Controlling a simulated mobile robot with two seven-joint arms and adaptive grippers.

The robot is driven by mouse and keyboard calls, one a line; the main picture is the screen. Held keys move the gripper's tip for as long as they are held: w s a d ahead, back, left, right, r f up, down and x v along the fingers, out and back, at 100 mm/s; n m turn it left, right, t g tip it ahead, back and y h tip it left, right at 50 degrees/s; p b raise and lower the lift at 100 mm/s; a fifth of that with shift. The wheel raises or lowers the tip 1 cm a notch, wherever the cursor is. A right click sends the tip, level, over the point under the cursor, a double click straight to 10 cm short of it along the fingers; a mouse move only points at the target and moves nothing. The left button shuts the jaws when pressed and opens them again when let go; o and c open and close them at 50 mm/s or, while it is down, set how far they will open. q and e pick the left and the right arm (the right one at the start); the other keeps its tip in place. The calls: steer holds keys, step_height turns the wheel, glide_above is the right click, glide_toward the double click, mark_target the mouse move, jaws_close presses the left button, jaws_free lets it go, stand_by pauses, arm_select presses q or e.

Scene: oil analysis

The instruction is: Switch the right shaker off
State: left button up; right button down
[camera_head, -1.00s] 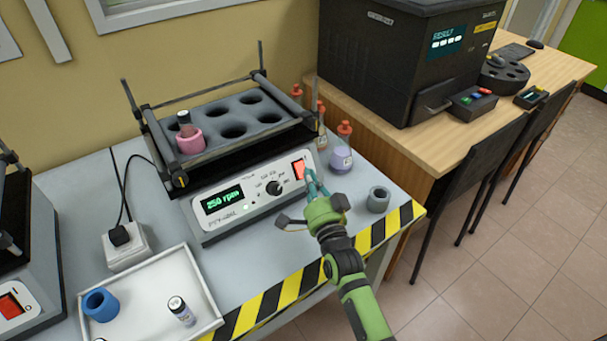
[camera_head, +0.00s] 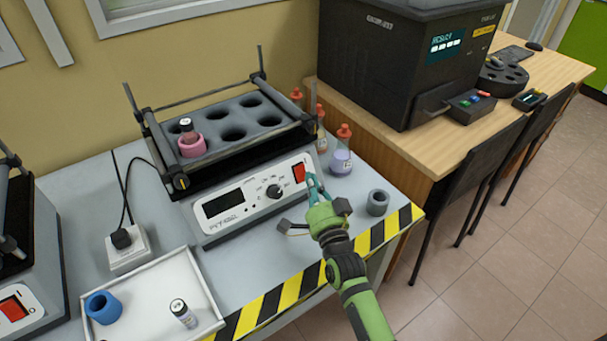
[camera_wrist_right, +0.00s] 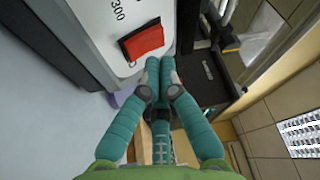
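The right shaker (camera_head: 250,205) stands on the grey bench; its display (camera_head: 222,202) is dark. Its red rocker switch (camera_head: 299,173) is at the right end of the front panel and also shows large in the right wrist view (camera_wrist_right: 142,42). My right gripper (camera_head: 313,185) is just right of and in front of the switch. In the right wrist view its teal fingers (camera_wrist_right: 160,70) are closed together with nothing between them, tips beside the switch's right edge; contact cannot be told. My left gripper is out of view.
A second shaker (camera_head: 30,285) is at the left edge. A white tray (camera_head: 150,270) with a blue holder and a vial is front left. Orange-capped bottles (camera_head: 341,155) and a grey holder (camera_head: 377,202) stand close to my right gripper.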

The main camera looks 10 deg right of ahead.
stand_by(0.3)
steer(key=s+r+p, duration=0.1)
steer(key=s+p, duration=0.1)
steer(key=s+d+r+p, duration=0.1)
steer(key=s+r+p, duration=0.1)
steer(key=shift+d+p, duration=0.2)
steer(key=shift+p, duration=0.1)
steer(key=shift+f, duration=0.1)
stand_by(0.4)
